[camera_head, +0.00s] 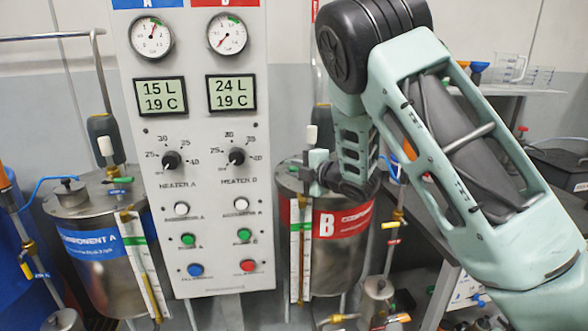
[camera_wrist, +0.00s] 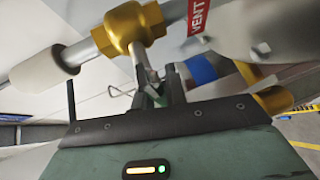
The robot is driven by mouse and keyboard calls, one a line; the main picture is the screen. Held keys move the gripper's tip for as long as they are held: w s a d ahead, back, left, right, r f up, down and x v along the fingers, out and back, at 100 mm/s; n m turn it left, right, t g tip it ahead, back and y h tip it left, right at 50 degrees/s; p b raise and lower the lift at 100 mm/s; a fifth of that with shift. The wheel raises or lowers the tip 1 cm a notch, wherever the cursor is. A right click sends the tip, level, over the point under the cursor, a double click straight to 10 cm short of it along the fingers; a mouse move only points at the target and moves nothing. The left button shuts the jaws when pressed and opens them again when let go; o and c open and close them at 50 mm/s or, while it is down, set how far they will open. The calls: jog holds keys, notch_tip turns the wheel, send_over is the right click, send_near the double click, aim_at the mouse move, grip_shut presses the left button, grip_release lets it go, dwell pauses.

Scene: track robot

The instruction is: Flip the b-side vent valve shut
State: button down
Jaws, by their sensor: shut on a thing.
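The b-side vent valve shows in the wrist view as a brass body (camera_wrist: 124,28) with a pale metal lever (camera_wrist: 139,62) coming off it. A red VENT tag (camera_wrist: 198,15) hangs beside it. My gripper (camera_wrist: 160,88) is shut on the lever; the fingers hide its end. The valve body is mostly hidden there, and I cannot tell the lever's exact angle.
The control panel (camera_head: 205,215) with dials and buttons stands left of my arm. A bench with clear jugs (camera_head: 509,68) is at the right. Pipes and gauges crowd the B tank.

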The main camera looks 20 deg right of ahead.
jog(key=c, duration=1.4)
grip_release()
jog(key=shift+c, duration=0.2)
jog(key=b+v, duration=0.3)
jog(key=v, duration=1.4)
jog(key=shift+s, duration=0.2)
